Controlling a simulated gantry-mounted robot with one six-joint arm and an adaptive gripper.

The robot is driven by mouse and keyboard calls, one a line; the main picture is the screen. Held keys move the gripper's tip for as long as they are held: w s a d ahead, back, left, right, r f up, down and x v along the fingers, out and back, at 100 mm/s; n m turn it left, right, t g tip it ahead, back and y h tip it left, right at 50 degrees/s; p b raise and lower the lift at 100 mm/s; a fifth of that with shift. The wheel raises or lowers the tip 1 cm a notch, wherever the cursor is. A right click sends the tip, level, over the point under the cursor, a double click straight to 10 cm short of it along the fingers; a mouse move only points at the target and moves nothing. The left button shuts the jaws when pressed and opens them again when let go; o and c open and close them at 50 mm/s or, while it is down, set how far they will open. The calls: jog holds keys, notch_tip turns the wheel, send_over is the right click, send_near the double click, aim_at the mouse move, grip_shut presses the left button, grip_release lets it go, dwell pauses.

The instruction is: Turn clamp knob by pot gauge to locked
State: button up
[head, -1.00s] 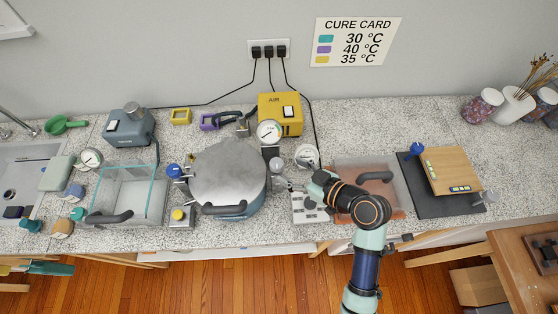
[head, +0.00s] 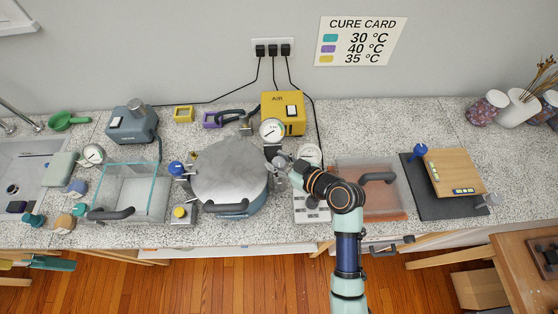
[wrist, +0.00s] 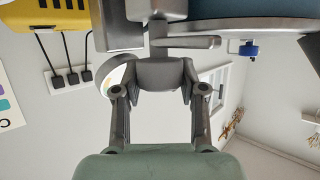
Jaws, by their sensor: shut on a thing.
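The silver pressure pot (head: 229,172) stands closed in the middle of the counter, with its round white pot gauge (head: 272,131) behind its right edge. My gripper (head: 277,160) reaches in from the right and is shut on this knob. The fingers partly cover the knob, and I cannot read its lock marking. In the wrist view, grey parts around the jaws (wrist: 162,38) fill the top middle, beside the pot's rim (wrist: 258,26).
The yellow air box (head: 284,113) stands close behind the gauge. A blue knob (head: 176,168) and a block with a yellow button (head: 180,213) are left of the pot. A scale (head: 312,208) and a clear-lidded orange box (head: 370,203) lie under and beside my arm.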

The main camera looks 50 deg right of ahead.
jog(key=shift+c, duration=0.6)
